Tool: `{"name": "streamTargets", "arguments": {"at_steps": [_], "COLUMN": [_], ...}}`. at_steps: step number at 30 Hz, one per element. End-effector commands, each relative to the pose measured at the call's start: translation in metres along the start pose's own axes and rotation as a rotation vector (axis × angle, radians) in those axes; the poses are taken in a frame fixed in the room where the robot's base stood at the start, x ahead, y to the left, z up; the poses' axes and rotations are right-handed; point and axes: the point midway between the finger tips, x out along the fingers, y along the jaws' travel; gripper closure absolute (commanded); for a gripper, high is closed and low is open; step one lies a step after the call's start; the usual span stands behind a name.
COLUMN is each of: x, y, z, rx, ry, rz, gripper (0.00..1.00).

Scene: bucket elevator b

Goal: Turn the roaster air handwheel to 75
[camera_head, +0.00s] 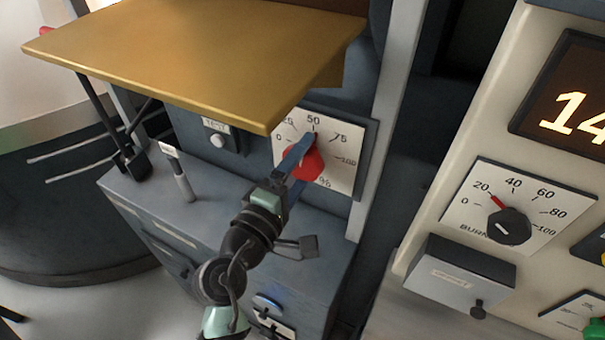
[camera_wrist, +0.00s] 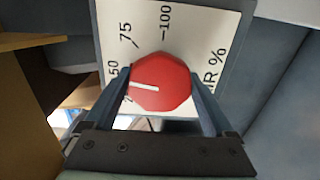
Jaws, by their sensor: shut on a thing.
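The roaster air handwheel is a red faceted knob (camera_head: 309,165) on a white dial plate (camera_head: 348,132) marked from 0 to 100. It also shows in the wrist view (camera_wrist: 162,80), where the plate appears turned on its side. My gripper (camera_head: 301,160) has one finger on each side of the knob and is shut on it, as the wrist view (camera_wrist: 159,82) shows. The knob's white pointer line faces left in the wrist view, near the 50 mark; the finger hides the exact reading.
A yellow-brown shelf (camera_head: 200,50) overhangs the dial from above left. A grey cabinet top (camera_head: 215,210) lies below, with a small upright lever (camera_head: 180,175). At the right stands a cream panel with a burner dial (camera_head: 508,225) and a lit display (camera_head: 570,100).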

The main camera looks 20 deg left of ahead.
Motion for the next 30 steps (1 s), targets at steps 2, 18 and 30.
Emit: {"name": "streamTargets", "arguments": {"at_steps": [2,18,30], "x": [0.0002,0.0000,0.0000], "y": [-0.0060,-0.0047,-0.0025], "z": [0.0003,-0.0004,-0.0004], "rx": [0.076,0.506,0.626], "ry": [0.000,0.006,0.006], "rz": [0.000,-0.006,-0.008], "gripper": [0.67,0.67,0.67]}}
